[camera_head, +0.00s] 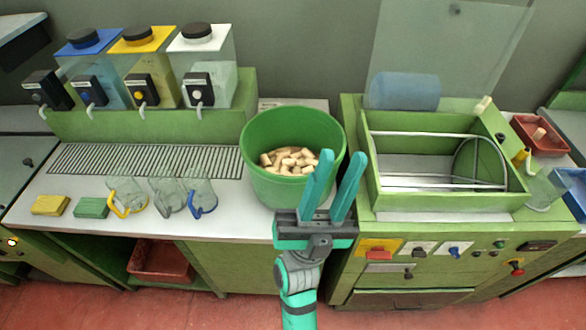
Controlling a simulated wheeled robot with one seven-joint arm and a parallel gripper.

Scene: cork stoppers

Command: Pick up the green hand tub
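The green hand tub (258,178) is a round green tub at the right end of the white worktop, with several pale corks (290,159) inside. My gripper (337,160) has two teal fingers spread apart, with a gap between them. The fingers point up and away, in front of the tub's right side in the picture. The left finger overlaps the tub and hides part of its right wall and rim. Nothing shows between the fingers. I cannot tell whether a finger touches the tub.
Glass jugs (167,195), a yellow sponge (51,205) and a green sponge (91,207) lie left of the tub. Liquid dispensers (150,75) stand behind a drain grille (145,161). A green machine (440,205) with a trough stands close on the right. A red tray (160,262) sits below.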

